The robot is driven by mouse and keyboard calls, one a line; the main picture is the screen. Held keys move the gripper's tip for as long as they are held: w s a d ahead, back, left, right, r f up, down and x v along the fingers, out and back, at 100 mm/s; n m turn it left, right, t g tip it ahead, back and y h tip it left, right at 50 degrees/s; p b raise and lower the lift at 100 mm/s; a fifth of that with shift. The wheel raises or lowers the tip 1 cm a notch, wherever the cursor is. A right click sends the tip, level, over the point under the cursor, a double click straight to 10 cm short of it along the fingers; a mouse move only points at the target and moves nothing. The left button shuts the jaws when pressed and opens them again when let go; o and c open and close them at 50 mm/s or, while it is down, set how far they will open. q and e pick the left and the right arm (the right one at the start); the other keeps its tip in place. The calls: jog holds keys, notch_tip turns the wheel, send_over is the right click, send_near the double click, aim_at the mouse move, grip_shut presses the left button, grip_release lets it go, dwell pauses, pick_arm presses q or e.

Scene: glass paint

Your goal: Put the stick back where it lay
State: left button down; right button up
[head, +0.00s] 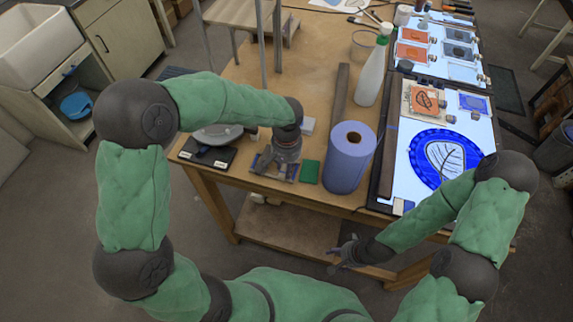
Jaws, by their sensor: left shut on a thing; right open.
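My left gripper (272,160) points down at the near side of the wooden table, over a small flat tray (287,178). It is shut on a thin thing that I take to be the stick; the gripper and forearm mostly hide it, so I cannot tell whether it touches the tray. My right gripper (338,257) is open and empty, low in front of the table's near edge, below the light panel.
A black scale (208,154) lies left. Behind are a dark bar (340,95) and a white bottle (371,75). The lit panel (402,150) bears a blue leaf-patterned glass piece (425,143).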

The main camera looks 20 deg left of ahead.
pick_arm(q)
jog(key=shift+f, duration=0.3)
dwell(0.5)
jog(key=c, duration=0.8)
grip_release()
jog(key=shift+c, duration=0.2)
jog(key=shift+r, duration=0.1)
notch_tip(320, 180, up, 12)
